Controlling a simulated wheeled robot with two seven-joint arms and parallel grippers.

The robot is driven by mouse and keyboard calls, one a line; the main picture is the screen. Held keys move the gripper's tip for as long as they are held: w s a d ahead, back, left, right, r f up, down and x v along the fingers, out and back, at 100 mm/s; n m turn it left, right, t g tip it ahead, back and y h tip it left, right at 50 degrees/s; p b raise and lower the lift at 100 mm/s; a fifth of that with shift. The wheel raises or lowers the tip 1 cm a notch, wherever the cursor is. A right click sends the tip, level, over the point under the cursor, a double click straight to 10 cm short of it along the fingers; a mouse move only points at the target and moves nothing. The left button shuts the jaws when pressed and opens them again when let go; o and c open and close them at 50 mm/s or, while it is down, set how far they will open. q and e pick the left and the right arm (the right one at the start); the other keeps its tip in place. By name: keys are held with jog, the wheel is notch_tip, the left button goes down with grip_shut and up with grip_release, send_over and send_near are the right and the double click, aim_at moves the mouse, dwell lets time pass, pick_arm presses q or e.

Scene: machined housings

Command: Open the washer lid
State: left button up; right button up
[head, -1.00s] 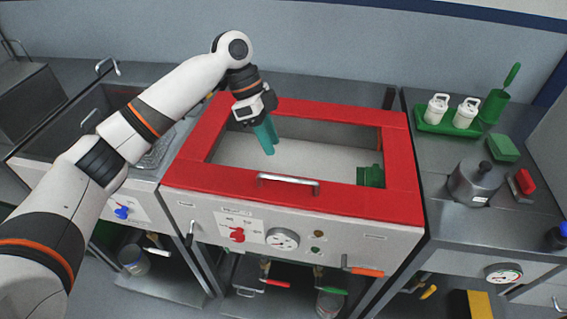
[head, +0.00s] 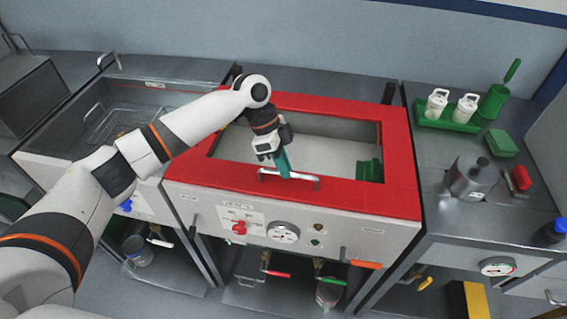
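The washer (head: 345,228) stands in the middle of the head view. Its lid is a red frame (head: 396,150) around a large window, lying flat on top, with a green part (head: 369,171) visible through the window. A silver bar handle (head: 305,178) runs along the lid's front edge. My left gripper (head: 284,165) has teal fingers and hangs just above and behind the handle, over the window's front edge. The fingers overlap closely in this view, so their gap is not clear, nor is contact with the handle. My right gripper is not in view.
A basin with a wire basket (head: 118,122) is at the left. On the right counter are a green tray (head: 448,118) with white bottles, a metal pot (head: 470,178), and a green block (head: 500,143). A red valve knob (head: 239,228) and a gauge (head: 283,232) sit on the washer's front.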

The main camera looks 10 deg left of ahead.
pick_arm(q)
grip_shut()
jog(key=shift+w+r, duration=0.1)
jog(key=shift+r, duration=0.15)
jog(key=w+r+p, duration=0.5)
jog(key=r, duration=0.5)
jog(key=w+r+p, duration=0.5)
jog(key=r, duration=0.6)
jog(key=shift+p, duration=0.3)
jog(key=shift+w+a, duration=0.1)
